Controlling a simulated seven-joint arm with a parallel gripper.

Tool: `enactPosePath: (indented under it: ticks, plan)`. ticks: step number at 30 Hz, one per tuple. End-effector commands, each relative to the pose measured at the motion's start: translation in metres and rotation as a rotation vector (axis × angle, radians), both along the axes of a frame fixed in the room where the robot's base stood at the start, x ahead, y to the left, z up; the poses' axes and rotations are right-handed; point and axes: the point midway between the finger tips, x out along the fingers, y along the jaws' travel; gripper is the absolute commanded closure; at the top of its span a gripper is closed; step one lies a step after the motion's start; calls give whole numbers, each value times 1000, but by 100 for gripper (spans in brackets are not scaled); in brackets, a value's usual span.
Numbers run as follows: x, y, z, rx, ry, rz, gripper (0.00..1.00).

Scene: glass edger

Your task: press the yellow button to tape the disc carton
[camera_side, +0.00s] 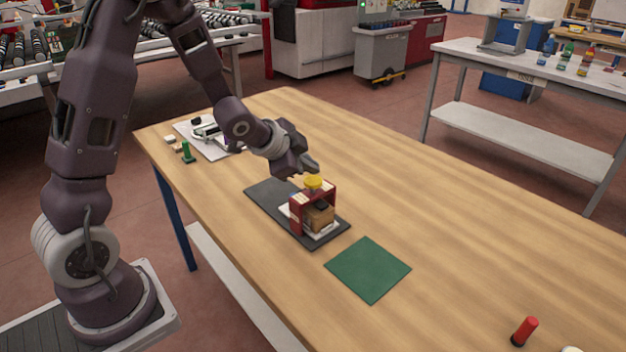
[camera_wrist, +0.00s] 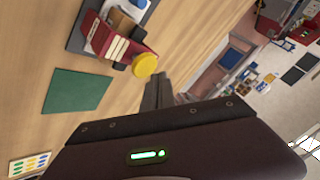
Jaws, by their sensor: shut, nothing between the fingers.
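The yellow button (camera_side: 313,182) sits on top of a red taping frame (camera_side: 297,214). In the wrist view the yellow button (camera_wrist: 145,64) shows beside the fingertips, on the red frame (camera_wrist: 115,42). The brown disc carton (camera_side: 320,216) stands under the frame, on a white plate on a dark grey mat (camera_side: 265,193). My gripper (camera_side: 309,168) is shut and empty, above and slightly left of the button in the side view. In the wrist view my gripper (camera_wrist: 158,82) shows its fingers together. I cannot tell whether the fingers touch the button.
A green mat (camera_side: 368,269) lies bare in front of the dark mat. A green stamp-like piece (camera_side: 188,152) and a white board (camera_side: 205,146) are at the table's left end. The table's right side is mostly clear.

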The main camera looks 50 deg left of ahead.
Motion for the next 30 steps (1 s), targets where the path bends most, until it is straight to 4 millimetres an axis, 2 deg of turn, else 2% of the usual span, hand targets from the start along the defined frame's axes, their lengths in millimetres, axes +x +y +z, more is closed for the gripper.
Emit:
enactPosePath:
  ticks: [9,30]
  plan:
    - [0,0,-9,0,1,0,100]
    - [0,0,-13,-1,1,-1,100]
